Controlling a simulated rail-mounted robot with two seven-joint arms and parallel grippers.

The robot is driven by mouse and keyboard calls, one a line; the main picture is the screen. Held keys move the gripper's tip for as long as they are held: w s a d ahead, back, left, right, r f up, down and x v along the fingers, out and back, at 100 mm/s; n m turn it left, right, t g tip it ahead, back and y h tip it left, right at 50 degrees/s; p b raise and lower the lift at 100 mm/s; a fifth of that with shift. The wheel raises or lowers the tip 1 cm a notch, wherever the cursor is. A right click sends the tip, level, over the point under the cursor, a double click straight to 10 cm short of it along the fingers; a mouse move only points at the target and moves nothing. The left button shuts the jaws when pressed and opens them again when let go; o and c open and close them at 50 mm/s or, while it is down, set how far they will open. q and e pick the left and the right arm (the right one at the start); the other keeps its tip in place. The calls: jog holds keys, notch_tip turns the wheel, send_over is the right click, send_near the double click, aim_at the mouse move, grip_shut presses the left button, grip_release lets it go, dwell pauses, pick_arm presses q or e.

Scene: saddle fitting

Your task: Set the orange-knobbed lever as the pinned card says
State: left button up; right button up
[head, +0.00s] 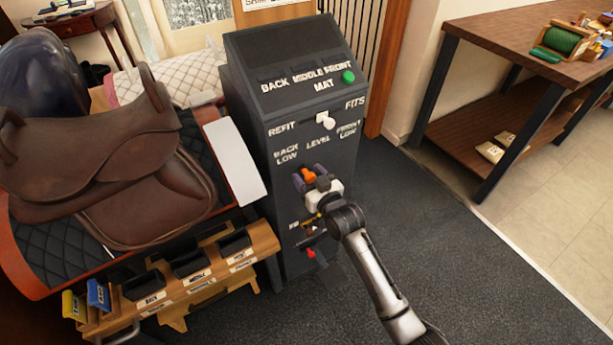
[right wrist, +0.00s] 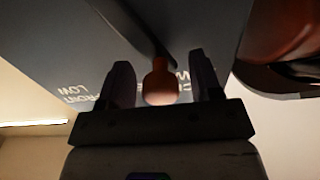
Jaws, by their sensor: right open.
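The orange-knobbed lever (head: 309,175) is on the front of the dark cabinet (head: 245,110), below the labels BACK LOW, LEVEL and FRONT LOW. I cannot tell which label it points at. My right gripper (head: 314,180) is at the knob, open. In the right wrist view the orange knob (right wrist: 161,86) sits between the two spread fingers of the right gripper (right wrist: 162,80), with a gap visible on each side. The lever's shaft runs up behind the knob. My left gripper is not in view. No readable pinned card shows; a lettered board (head: 265,5) is cut off at the top.
A white-knobbed lever (head: 326,121) between REFIT and FITS and a green button (head: 348,76) are higher on the cabinet. Red and yellow parts are lower. A brown saddle (head: 110,165) and a wooden rack (head: 190,280) stand left. Open carpet lies right, before a workbench (head: 500,40).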

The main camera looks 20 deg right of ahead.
jog(key=shift+w+a, duration=0.15)
jog(key=shift+w, duration=0.5)
jog(key=shift+c, duration=0.4)
